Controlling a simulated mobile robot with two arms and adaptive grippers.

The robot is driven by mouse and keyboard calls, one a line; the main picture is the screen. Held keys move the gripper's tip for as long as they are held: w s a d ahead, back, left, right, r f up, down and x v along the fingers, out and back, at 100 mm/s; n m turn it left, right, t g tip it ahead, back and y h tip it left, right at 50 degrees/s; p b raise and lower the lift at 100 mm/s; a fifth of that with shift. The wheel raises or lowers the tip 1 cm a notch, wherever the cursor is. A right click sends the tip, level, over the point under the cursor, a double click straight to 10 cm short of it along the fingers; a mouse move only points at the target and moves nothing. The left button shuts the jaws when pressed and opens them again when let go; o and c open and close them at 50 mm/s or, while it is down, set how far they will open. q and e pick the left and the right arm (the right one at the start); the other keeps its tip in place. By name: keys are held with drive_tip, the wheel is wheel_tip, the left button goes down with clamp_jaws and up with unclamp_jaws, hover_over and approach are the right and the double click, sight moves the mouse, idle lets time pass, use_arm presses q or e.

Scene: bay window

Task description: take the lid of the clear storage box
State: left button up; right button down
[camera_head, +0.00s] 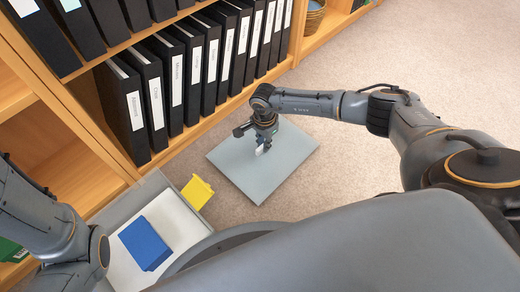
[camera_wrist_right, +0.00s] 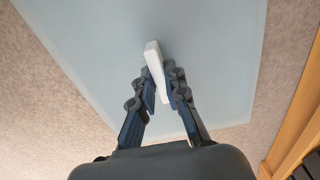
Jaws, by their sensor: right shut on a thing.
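The lid (camera_head: 240,178) is a flat, pale grey-blue square panel with a white handle (camera_head: 263,148) at its middle. It is over the carpet in front of the shelf; I cannot tell whether it touches the floor. My right gripper (camera_head: 264,142) points down at it and is shut on the white handle. In the right wrist view the fingers (camera_wrist_right: 160,98) close on both sides of the handle (camera_wrist_right: 153,56), with the lid (camera_wrist_right: 110,50) behind. The clear storage box (camera_head: 108,214) stands open at lower left, partly hidden by my body. My left gripper is out of view.
A blue block (camera_head: 145,243) lies inside the box. A yellow object (camera_head: 197,192) is at the box's right corner. The wooden shelf (camera_head: 165,152) with several black binders (camera_head: 194,75) runs along the left and back. Bare carpet (camera_head: 390,60) lies to the right.

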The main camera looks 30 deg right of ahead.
drive_tip(key=shift+r+p, duration=0.5)
drive_tip(key=shift+r, duration=0.2)
drive_tip(key=shift+r+p, duration=1.4)
drive_tip(key=shift+r, duration=0.15)
